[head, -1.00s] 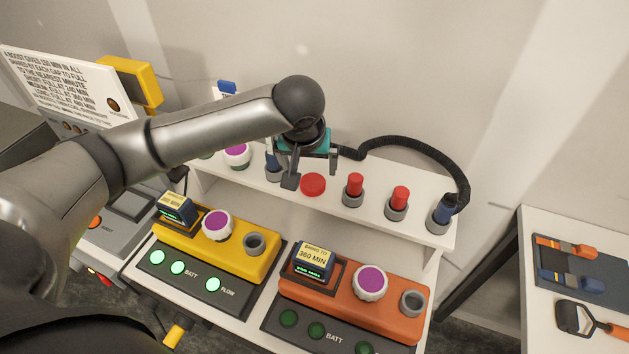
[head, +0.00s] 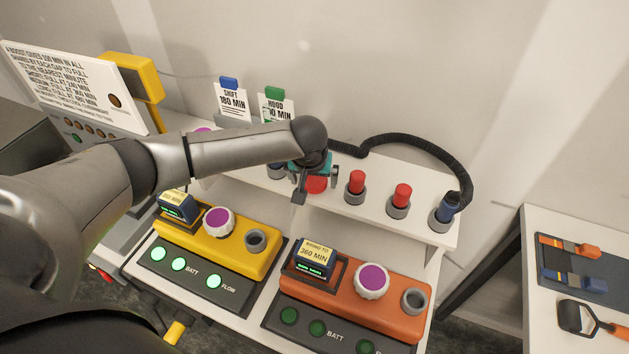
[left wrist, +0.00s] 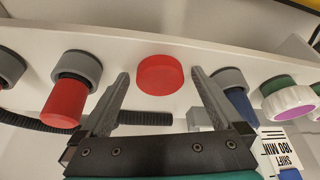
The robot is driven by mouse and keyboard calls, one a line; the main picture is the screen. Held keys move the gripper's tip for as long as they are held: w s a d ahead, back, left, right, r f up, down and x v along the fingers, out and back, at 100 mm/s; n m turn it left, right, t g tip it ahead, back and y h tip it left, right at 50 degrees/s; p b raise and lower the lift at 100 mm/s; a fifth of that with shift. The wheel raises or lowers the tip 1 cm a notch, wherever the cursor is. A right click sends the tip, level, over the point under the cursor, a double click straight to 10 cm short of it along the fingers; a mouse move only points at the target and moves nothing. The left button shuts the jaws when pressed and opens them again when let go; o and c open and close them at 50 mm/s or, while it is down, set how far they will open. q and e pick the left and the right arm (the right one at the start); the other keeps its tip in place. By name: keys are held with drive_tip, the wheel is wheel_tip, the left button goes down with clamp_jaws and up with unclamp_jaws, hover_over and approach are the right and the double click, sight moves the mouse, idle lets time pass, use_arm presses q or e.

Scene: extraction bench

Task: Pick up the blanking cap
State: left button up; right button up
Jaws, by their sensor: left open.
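The blanking cap, which I take to be the flat red disc (head: 317,184), lies on the white shelf, partly hidden by my gripper in the head view. In the left wrist view the cap (left wrist: 160,75) shows whole, between the fingertips in the picture. My left gripper (head: 318,191) is open and empty, at the cap. In the left wrist view its fingers (left wrist: 160,73) stand on either side of the cap with gaps; I cannot tell how far their tips are above the shelf. My right gripper is not in view.
Yellow (head: 190,232) and orange (head: 340,289) units sit below the shelf. Cards (head: 233,102) stand at the back. A side table (head: 545,320) is at right.

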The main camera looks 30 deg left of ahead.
use_arm(q)
drive_tip(key=shift+f, duration=0.15)
drive_tip(key=shift+c, duration=0.4)
drive_tip(key=c, duration=1.2)
